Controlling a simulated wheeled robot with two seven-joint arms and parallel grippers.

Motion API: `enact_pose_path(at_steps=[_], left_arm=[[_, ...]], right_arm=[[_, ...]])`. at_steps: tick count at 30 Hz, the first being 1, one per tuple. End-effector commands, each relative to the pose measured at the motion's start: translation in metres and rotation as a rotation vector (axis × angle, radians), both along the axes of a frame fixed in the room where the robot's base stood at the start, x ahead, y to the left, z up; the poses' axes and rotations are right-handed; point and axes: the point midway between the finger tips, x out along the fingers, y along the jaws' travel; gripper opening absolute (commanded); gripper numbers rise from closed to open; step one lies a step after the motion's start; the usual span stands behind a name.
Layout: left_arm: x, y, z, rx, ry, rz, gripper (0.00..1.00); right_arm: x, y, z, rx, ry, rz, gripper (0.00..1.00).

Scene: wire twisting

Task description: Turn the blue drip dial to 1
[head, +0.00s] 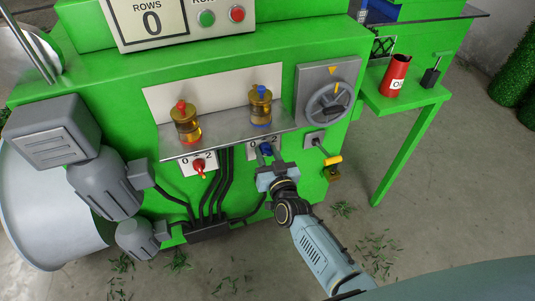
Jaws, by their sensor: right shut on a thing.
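The blue drip dial (266,149) sits on a small white plate marked 0 and 2 on the front of the green machine, below the oil cup with the blue cap (261,105). My right gripper (266,158) comes up from below and is shut on the blue dial. The gripper covers part of the dial and its plate, so the dial's setting and the 1 mark cannot be read. My left gripper is not in view.
A red dial (199,166) is left of the blue one, under a red-capped oil cup (185,122). Black cables (216,185) hang between the dials. A red oil can (396,76) stands on a green side shelf.

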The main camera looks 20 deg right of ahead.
Motion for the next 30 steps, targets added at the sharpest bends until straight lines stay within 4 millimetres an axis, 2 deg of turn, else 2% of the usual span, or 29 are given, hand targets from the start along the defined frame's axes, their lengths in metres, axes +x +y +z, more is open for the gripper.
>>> enact_pose_path(at_steps=[10,21,30], left_arm=[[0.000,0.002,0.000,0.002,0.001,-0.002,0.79],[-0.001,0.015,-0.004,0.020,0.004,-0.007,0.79],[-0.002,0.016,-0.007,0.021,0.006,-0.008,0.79]], right_arm=[[0.000,-0.001,-0.001,0.271,0.010,-0.002,0.11],[0.000,-0.001,-0.001,0.618,0.022,-0.002,0.11],[-0.001,0.000,-0.002,0.835,0.030,-0.004,0.11]])
